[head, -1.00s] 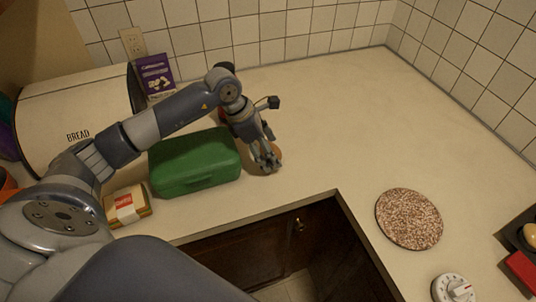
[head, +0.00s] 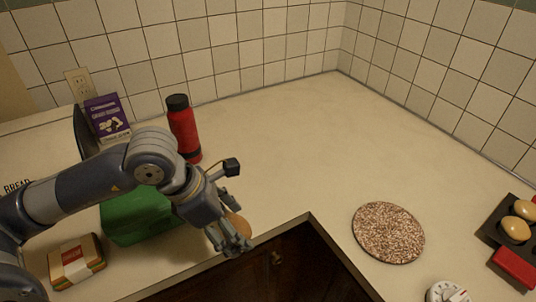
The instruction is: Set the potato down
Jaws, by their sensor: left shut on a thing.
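The potato (head: 238,223) is a tan rounded thing, partly hidden behind the fingers of my left gripper (head: 232,240). The left gripper is shut on it, near the counter's front edge, just right of the green box. I cannot tell whether the potato touches the counter (head: 290,150). My right gripper is not in view.
A green box (head: 130,218), a wrapped sandwich (head: 76,262), a red bottle (head: 184,130) and a purple carton (head: 106,117) stand at left. A speckled round board (head: 388,232), a white timer (head: 447,292) and a dark tray (head: 492,232) with yellowish items are at right. The middle counter is clear.

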